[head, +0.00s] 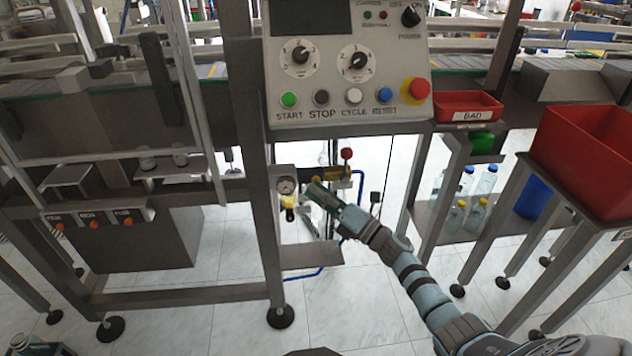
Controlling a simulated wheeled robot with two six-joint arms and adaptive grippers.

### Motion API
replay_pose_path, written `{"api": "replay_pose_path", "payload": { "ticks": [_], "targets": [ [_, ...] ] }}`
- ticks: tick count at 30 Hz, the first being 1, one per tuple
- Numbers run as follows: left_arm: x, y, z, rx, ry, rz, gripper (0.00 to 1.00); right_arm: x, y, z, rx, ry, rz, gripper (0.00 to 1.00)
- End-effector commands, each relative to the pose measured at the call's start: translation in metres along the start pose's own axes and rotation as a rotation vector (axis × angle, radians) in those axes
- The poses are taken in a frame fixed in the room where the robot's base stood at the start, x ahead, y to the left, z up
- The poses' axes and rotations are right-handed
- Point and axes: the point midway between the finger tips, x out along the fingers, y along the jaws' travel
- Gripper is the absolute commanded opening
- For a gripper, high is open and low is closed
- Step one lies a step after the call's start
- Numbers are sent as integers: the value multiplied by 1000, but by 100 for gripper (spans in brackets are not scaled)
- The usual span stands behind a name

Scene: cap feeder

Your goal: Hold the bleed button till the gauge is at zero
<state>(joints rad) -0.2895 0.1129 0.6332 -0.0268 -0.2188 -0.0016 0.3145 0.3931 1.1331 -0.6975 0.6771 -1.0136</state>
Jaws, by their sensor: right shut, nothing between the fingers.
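The round white gauge (286,186) is on the machine frame below the control panel; its needle is too small to read. A yellow part (289,203) sits just under the gauge. My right gripper (312,190) is shut and empty, with its tips just right of the gauge and the yellow part. I cannot make out the bleed button, nor tell whether the fingertips touch anything; the gripper hides part of the valve fittings. A small part of what looks like my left gripper (42,348) shows in the bottom left corner, away from the gauge; its jaws cannot be judged.
A red-knobbed lever (346,153) stands just above my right gripper, near a blue hose (359,185). The control panel (330,90) overhangs above. A red BAD tray (468,107) and a red bin (590,145) are at the right. Frame posts flank the valve area.

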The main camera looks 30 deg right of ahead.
Motion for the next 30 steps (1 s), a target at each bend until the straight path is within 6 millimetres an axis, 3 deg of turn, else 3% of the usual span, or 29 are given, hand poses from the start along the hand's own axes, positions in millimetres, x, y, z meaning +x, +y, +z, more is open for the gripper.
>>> {"api": "replay_pose_path", "payload": {
  "ticks": [22,30],
  "targets": [
    [-10,-1,-1,0,0,0,40,-12,9,-9,0,0,0,0],
    [-24,-3,-3,0,0,0,40,-28,22,-20,2,1,-1,0]
  ]
}}
